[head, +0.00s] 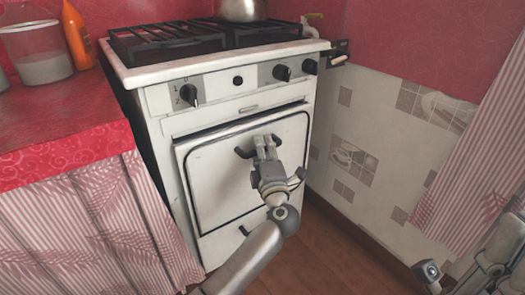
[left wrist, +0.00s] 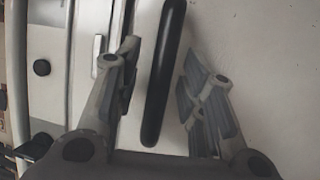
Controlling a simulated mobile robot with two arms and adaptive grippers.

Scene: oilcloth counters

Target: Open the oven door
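The white oven (head: 160,120) stands in the middle of the head view, and its door (head: 220,190) looks shut. The dark door handle (head: 243,153) runs across the upper part of the door. My left gripper (head: 266,142) is at the handle and covers part of it. In the left wrist view the black handle (left wrist: 164,75) lies between the two open fingers of my left gripper (left wrist: 160,85), with a visible gap on each side. My right gripper (head: 490,265) shows only in part at the lower right corner, away from the oven; its fingers cannot be made out.
A counter with red oilcloth (head: 60,130) and a striped curtain (head: 90,220) stands left of the oven. A pot (head: 240,10) sits on the hob. A tiled wall (head: 385,140) is close on the right. Wooden floor (head: 335,262) is free in front.

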